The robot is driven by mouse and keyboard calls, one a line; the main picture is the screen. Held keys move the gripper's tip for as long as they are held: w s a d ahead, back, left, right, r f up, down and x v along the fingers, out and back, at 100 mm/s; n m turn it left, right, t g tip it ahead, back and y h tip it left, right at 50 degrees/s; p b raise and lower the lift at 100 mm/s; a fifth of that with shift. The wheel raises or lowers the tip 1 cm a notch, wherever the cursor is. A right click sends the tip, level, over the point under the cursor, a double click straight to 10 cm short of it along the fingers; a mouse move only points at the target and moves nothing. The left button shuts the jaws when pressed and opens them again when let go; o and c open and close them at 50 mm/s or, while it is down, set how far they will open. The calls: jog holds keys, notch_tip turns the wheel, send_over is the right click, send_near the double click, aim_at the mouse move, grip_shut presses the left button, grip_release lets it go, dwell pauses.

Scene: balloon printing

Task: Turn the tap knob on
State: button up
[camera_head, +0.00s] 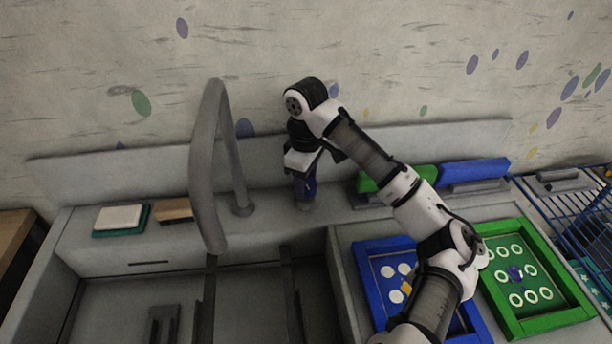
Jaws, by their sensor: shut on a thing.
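The grey curved tap (211,150) rises from the ledge behind the sink, its spout arching forward over the basin. My gripper (305,203) points down at the ledge to the right of the tap's base. It is shut on a small grey knob (305,206), of which only the bottom shows below the fingers. The rest of the knob is hidden by the gripper, so its turn angle cannot be seen. I cannot make out any water under the spout.
A blue frame (371,290) and a green frame (562,318) with white circles lie on the right counter, partly under my arm. Green and blue blocks (474,172) stand behind them. A white sponge-like block (119,217) sits at left. The sink basin (130,300) is open in front.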

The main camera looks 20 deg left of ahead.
jog(key=n+p, duration=0.1)
jog(key=n, duration=0.2)
jog(key=shift+r+n+p, duration=0.1)
jog(key=shift+n+p, duration=0.2)
jog(key=shift+p, duration=0.05)
jog(key=n+p, duration=0.1)
jog(key=n, duration=0.3)
jog(key=shift+n, duration=0.3)
jog(key=n, duration=0.3)
jog(key=shift+n, duration=2.1)
jog(key=o, duration=1)
jog(key=shift+c, duration=0.2)
notch_tip(320, 180, up, 14)
jog(key=b, duration=0.1)
